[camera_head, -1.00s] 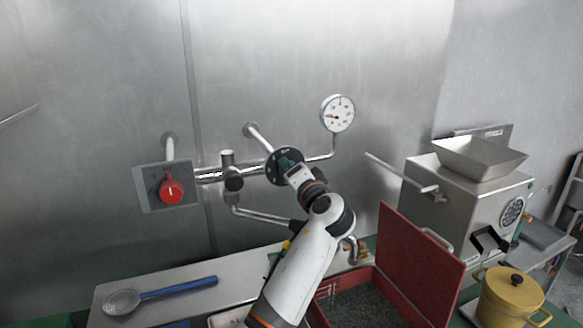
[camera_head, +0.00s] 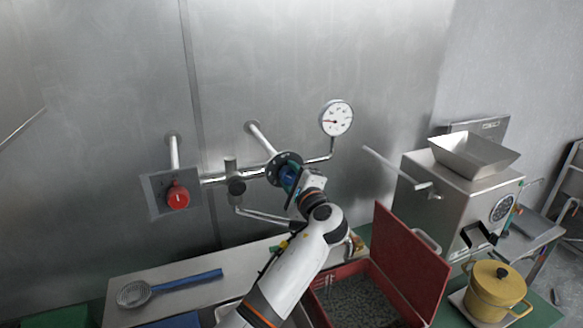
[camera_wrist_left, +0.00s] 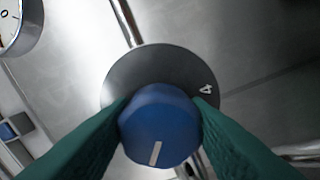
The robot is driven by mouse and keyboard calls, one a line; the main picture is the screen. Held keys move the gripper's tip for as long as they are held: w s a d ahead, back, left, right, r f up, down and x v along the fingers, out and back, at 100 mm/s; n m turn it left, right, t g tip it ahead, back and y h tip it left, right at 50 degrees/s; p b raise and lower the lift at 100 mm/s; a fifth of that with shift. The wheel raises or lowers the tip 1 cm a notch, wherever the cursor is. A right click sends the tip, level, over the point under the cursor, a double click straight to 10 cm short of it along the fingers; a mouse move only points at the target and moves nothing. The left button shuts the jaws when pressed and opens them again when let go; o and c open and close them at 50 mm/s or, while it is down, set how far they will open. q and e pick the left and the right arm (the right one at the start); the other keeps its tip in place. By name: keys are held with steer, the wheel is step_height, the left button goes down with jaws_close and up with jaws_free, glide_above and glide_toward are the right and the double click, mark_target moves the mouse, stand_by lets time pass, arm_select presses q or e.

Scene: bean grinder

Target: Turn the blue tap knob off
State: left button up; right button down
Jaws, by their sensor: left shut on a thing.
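The blue tap knob (camera_wrist_left: 158,128) sits in front of a dark round dial plate (camera_wrist_left: 150,72) in the left wrist view. A white line on the knob points down in that picture, and a "4" shows at the plate's right. My left gripper (camera_wrist_left: 160,115) has its green fingers on both sides of the knob, shut on it. In the head view the knob (camera_head: 288,176) is partly hidden by my left gripper (camera_head: 293,184), in front of the dial plate (camera_head: 272,170) on the wall pipe. My right gripper is not in view.
A red knob (camera_head: 177,197) on a grey plate is left on the same pipework. A pressure gauge (camera_head: 336,118) is above right. An open red box (camera_head: 408,262), a grinder (camera_head: 462,200) and a yellow pot (camera_head: 497,290) stand right. A blue-handled skimmer (camera_head: 170,285) lies below left.

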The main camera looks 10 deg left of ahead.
arm_select(q)
steer(key=shift+r+m+p, duration=0.3)
steer(key=shift+m+p, duration=0.25)
steer(key=shift+m, duration=0.45)
steer(key=shift+f+m+p, duration=0.1)
steer(key=shift+m+p, duration=0.25)
steer(key=shift+m, duration=0.55)
steer(key=m, duration=0.2)
steer(key=shift+m, duration=0.4)
steer(key=shift+a+m, duration=0.1)
steer(key=shift+m, duration=1.8)
steer(key=o, duration=0.8)
steer(key=shift+c, duration=0.2)
steer(key=shift+o, duration=1.1)
steer(key=shift+w+f, duration=0.1)
steer(key=shift+f, duration=0.1)
